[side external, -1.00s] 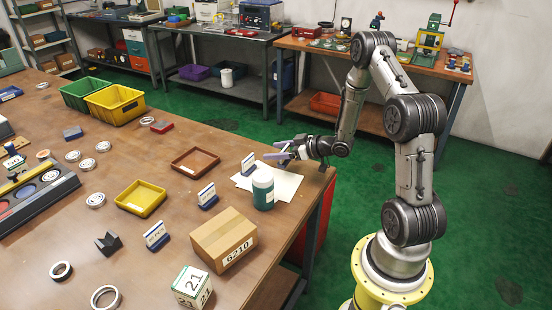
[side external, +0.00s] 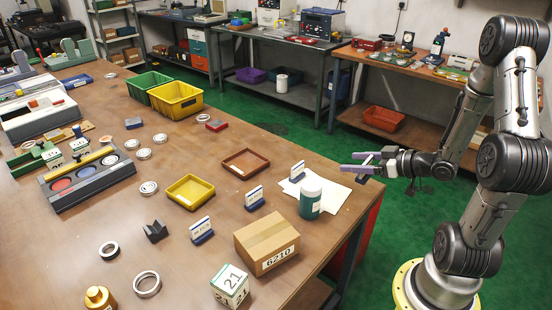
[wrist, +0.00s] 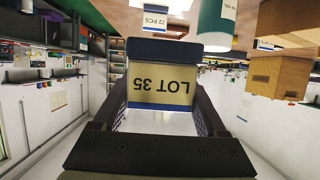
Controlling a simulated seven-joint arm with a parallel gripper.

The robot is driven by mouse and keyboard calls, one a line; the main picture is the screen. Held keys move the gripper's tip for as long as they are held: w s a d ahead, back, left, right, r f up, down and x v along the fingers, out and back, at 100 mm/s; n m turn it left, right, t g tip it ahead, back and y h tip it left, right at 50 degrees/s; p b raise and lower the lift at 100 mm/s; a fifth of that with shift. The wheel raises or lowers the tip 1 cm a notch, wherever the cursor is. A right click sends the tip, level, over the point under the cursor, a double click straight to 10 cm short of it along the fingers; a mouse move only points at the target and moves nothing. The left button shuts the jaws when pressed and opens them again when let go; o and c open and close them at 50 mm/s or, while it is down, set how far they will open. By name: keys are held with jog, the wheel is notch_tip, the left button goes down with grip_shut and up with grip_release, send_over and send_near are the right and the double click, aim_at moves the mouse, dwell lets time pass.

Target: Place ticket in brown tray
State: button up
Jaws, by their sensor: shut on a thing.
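My gripper (side external: 366,163), with purple fingers, is at the right edge of the table. It is shut on a ticket reading LOT 35 (wrist: 160,85), a pale card in a blue base. The card looks upside down in the wrist view, between the two fingers. In the side view, the blue base of the held ticket (side external: 362,171) shows small under the fingers. The brown tray (side external: 263,173) lies on the table to the left of my gripper, and it looks empty.
Two more tickets, a yellow tray (side external: 190,204) and a cardboard box (side external: 266,243) are nearer the camera.

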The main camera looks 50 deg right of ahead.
jog(key=w+d+m+h, duration=0.3)
jog(key=w+d, duration=0.1)
jog(key=d, duration=0.4)
jog(key=w+d+r, duration=0.1)
jog(key=w, duration=0.6)
jog(key=shift+w+d+h, duration=0.15)
jog(key=shift+w+h, duration=0.25)
jog(key=w+a, duration=0.1)
jog(key=w, duration=0.2)
jog(key=w+a, duration=0.2)
jog(key=w, duration=0.1)
jog(key=w+a+r, duration=0.1)
jog(key=w+a, duration=0.1)
jog(key=w, duration=0.1)
jog(key=shift+a, duration=0.1)
jog(key=w+a+n+y, duration=0.1)
jog(key=w+a+y, duration=0.1)
jog(key=w+a, duration=0.3)
jog(key=n+y, duration=0.1)
send_over(240, 161)
jog(key=f, duration=1)
jog(key=shift+s+a+f, duration=0.1)
jog(key=shift+s+f, duration=0.1)
jog(key=shift+f, duration=0.1)
jog(key=shift+w+f, duration=0.1)
jog(key=shift+f, duration=1.45)
